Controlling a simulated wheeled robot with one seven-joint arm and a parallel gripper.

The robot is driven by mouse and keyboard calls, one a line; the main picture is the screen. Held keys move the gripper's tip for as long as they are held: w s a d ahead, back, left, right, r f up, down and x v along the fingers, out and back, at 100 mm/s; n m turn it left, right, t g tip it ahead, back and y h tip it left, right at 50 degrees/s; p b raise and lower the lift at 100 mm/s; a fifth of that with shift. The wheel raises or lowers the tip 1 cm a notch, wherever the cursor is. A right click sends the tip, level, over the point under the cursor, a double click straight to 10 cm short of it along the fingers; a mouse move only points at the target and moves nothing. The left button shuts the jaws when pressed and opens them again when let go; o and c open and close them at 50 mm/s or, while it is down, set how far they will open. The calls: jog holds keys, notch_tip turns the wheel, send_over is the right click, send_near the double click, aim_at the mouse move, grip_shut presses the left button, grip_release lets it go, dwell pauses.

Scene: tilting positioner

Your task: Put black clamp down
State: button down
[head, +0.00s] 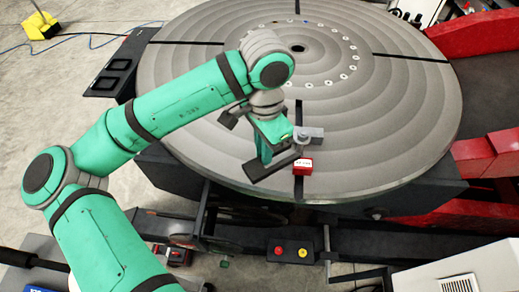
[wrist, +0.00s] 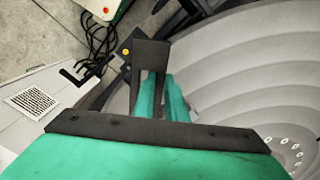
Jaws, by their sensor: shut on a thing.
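The black clamp (head: 270,166) is a dark angular piece at the near edge of the round table. My gripper (head: 267,152) reaches down to it with green fingers and is shut on it. In the wrist view the clamp (wrist: 150,53) shows as a flat dark plate at the tips of my green fingers (wrist: 160,95). The fingers hide part of it. I cannot tell whether its underside touches the table. The large round grey turntable (head: 400,130) has ring grooves and dark radial slots.
A control box with red and yellow buttons (head: 290,251) stands below the near rim. Red framework (head: 490,155) is at the right. The turntable's right side is clear.

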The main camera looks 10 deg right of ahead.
jog(key=w+a+f, duration=0.3)
jog(key=w+f, duration=0.1)
jog(key=w, duration=0.4)
send_over(243, 150)
jog(key=f, duration=0.3)
jog(key=s+f, duration=0.1)
jog(key=shift+d+f, duration=0.15)
jog(key=shift+d, duration=0.15)
jog(key=shift+w+a+f, duration=0.15)
jog(key=shift+w+f, duration=0.3)
jog(key=shift+f, duration=0.1)
jog(key=shift+w+f, duration=0.15)
jog(key=shift+f, duration=1.6)
jog(key=shift+f, duration=0.1)
jog(key=c, duration=1.8)
grip_release()
notch_tip(243, 150, up, 12)
